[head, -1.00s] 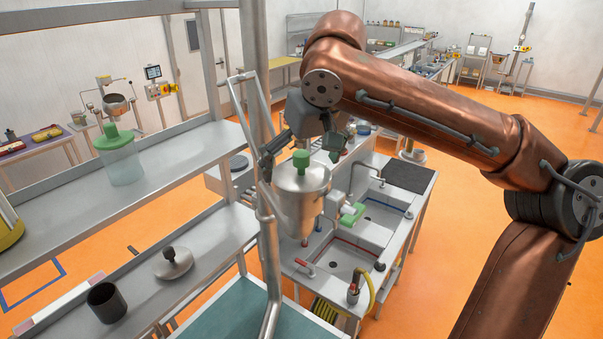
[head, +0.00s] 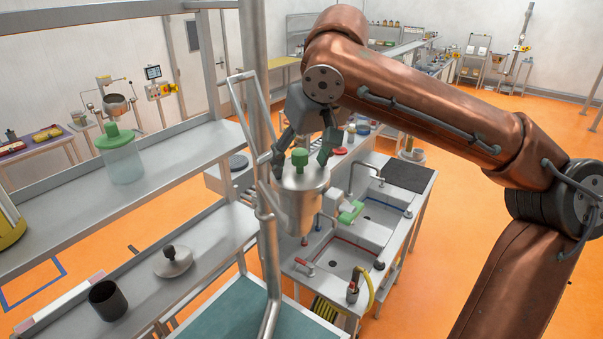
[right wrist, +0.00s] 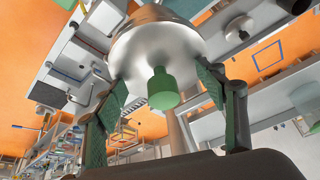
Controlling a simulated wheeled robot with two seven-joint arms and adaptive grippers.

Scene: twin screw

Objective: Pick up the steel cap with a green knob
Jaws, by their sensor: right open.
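In the right wrist view the round shiny cap (right wrist: 150,45) fills the top middle, and the green knob (right wrist: 162,88) points toward the camera. My right gripper (head: 300,158) is open, its fingers pointing down on either side of the knob. The right wrist view shows a gap between the knob and each finger. My left gripper is not in view.
A metal post and bent rail (head: 263,120) stand close left of the vessel. Shelves at left hold a clear jar with a green lid (head: 120,160), a dark cup (head: 107,300) and a lid with a dark knob (head: 173,261). A sink bench (head: 360,240) stands behind.

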